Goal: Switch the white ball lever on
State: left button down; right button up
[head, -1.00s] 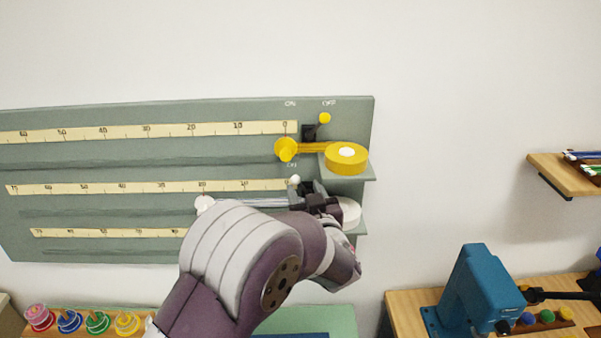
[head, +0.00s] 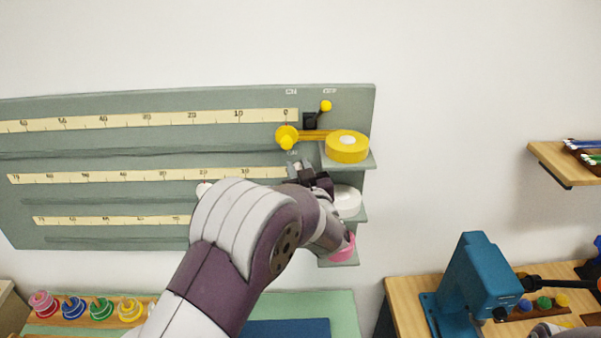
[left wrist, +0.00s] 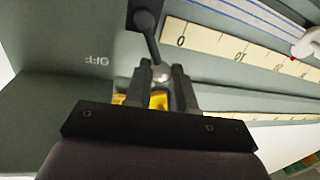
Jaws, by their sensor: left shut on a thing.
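The white ball (left wrist: 162,76) of the lever shows in the left wrist view at the tip of its black stem (left wrist: 147,35). The stem tilts to the side away from the OFF label (left wrist: 95,60). My left gripper (left wrist: 163,80) is shut on the ball, one finger on either side of it. In the head view my left gripper (head: 300,172) is at the right end of the middle scale and mostly hides this lever. My right gripper is not in view.
Above is the yellow ball lever (head: 326,106), leaning right, with a yellow roll (head: 347,147) on a ledge below it. A white roll (head: 346,201) and a pink roll (head: 343,248) sit close by the left arm. A blue machine (head: 478,285) stands lower right.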

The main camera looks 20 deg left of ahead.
pick_arm(q)
jog(key=shift+s+a+f+n+b, duration=0.1)
jog(key=shift+f+n+b, duration=0.25)
jog(key=shift+n, duration=0.15)
jog(key=c, duration=1)
grip_release()
jog(key=shift+o, duration=0.2)
jog(key=shift+r, duration=0.1)
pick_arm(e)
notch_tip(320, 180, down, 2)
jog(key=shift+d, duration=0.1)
pick_arm(q)
jog(key=shift+s, duration=0.1)
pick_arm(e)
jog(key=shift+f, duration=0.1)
